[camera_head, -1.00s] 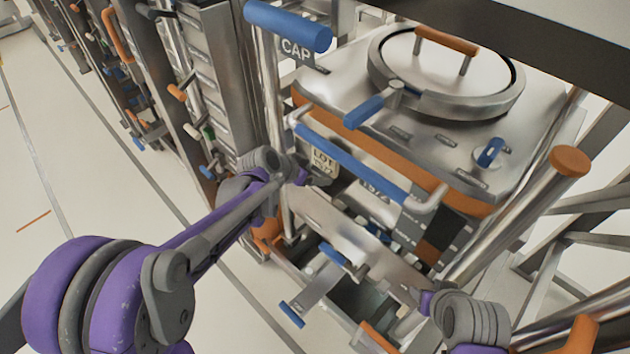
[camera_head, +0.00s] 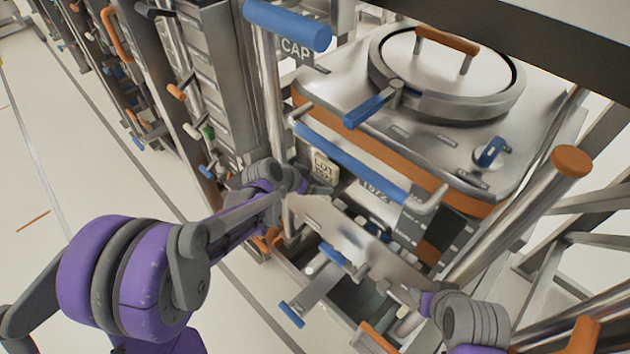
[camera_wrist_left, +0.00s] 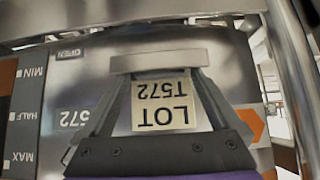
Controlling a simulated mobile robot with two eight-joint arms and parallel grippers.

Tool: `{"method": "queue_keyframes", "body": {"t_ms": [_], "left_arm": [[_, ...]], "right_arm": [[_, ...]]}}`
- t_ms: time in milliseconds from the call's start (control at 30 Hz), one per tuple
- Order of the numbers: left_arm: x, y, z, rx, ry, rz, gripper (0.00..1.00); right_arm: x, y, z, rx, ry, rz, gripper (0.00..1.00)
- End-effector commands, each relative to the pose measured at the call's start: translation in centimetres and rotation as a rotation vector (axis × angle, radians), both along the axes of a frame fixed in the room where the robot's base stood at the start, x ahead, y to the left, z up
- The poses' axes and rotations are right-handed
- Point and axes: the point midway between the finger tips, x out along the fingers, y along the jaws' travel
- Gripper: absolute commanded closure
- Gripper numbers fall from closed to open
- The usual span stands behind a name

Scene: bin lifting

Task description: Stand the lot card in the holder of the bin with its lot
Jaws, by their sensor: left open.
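The lot card (camera_head: 323,168) is pale with dark lettering. The left wrist view shows it upside down, reading LOT T572 (camera_wrist_left: 161,103). Its lower edge meets a grey bar-shaped holder (camera_wrist_left: 158,61) on the bin's front, and it stands upright there. The steel bin (camera_head: 375,188) carries a partly covered number ending in 572, also seen in the left wrist view (camera_wrist_left: 75,118). My left gripper (camera_head: 300,182) is open, its fingers apart on either side of the card. My right gripper (camera_head: 412,297) is at the lower right, by the steel plate; its jaws are too small to read.
A blue bar (camera_head: 350,163) crosses the bin's front above the card. A round lid (camera_head: 445,70) with an orange handle tops the bin. A post with a blue top (camera_head: 288,25) stands left of it. Clear floor (camera_head: 110,190) lies at the left.

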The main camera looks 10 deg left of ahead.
Motion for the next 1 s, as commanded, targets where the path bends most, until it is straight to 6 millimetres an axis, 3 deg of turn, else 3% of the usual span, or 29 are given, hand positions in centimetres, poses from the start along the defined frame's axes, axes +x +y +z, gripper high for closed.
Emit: {"method": "queue_keyframes", "body": {"t_ms": [333,733,1000], "left_arm": [[-0.7,0.4,1.0,0.002,0.001,-0.001,0.00],[-5.4,3.6,6.7,0.000,0.000,0.001,0.00],[-7.1,4.6,8.6,0.001,0.003,0.002,0.00]], "right_arm": [[0.1,0.0,0.3,0.000,-0.002,0.000,0.50],[0.4,0.0,0.8,0.000,-0.007,0.000,0.50],[0.5,0.0,1.1,0.000,-0.010,0.000,0.50]]}}
